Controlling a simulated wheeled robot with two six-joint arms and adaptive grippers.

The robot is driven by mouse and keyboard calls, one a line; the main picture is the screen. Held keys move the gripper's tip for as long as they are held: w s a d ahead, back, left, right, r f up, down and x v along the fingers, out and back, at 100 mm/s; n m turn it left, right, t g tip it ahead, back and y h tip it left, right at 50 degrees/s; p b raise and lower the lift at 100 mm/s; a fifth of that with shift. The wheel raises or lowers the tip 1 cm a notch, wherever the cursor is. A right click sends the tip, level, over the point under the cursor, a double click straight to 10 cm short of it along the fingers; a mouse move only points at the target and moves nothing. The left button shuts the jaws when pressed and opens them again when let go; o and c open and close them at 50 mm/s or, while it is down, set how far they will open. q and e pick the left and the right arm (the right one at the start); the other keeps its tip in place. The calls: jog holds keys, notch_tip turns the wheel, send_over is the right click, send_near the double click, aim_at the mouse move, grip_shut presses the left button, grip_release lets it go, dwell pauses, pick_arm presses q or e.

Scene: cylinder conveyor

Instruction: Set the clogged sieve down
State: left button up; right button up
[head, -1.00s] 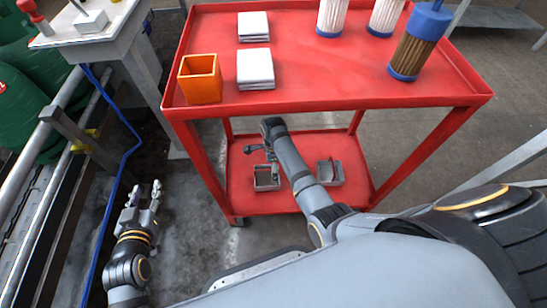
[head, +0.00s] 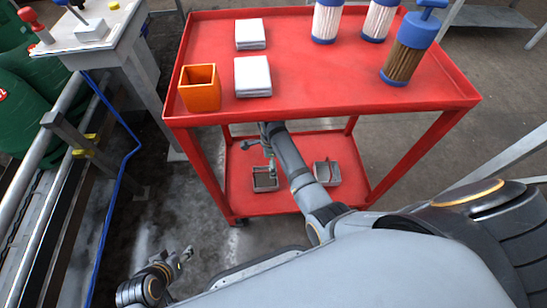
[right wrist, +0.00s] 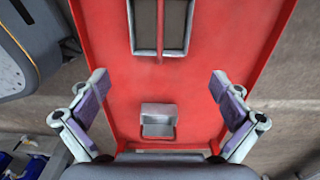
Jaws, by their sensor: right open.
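The clogged sieve appears to be the brown pleated cylinder with blue ends and a blue handle (head: 405,62). It stands on the red cart's top shelf (head: 320,85) at the right, with no gripper touching it. My right arm reaches to the lower shelf (head: 285,205), where my right gripper (head: 268,165) is partly hidden near a small grey tray (head: 265,187). In the right wrist view the right gripper (right wrist: 160,85) is open and empty over red surface. My left gripper (head: 186,256) is low at the left, clear of the cart; its finger gap is unclear.
Two white-pleated cylinders (head: 327,20) (head: 378,20), an orange container (head: 199,92) and two white stacks (head: 250,34) (head: 253,77) stand on the top shelf. Another grey tray (head: 327,180) is below. A blue hose (head: 130,150) runs at the left. The top shelf's middle is clear.

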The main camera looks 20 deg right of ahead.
jog(key=s+d+f+n+t, duration=0.1)
jog(key=s+d+f+n, duration=0.1)
jog(key=s+f+n, duration=0.3)
jog(key=s+r+n+t+y, duration=0.1)
jog(key=s+r+n+t, duration=0.3)
jog(key=s+n, duration=1.1)
notch_tip(320, 180, up, 3)
jog(key=shift+s+d+f+n+y, duration=0.1)
jog(key=shift+s+d+n+y, duration=0.2)
jog(key=shift+n, duration=0.5)
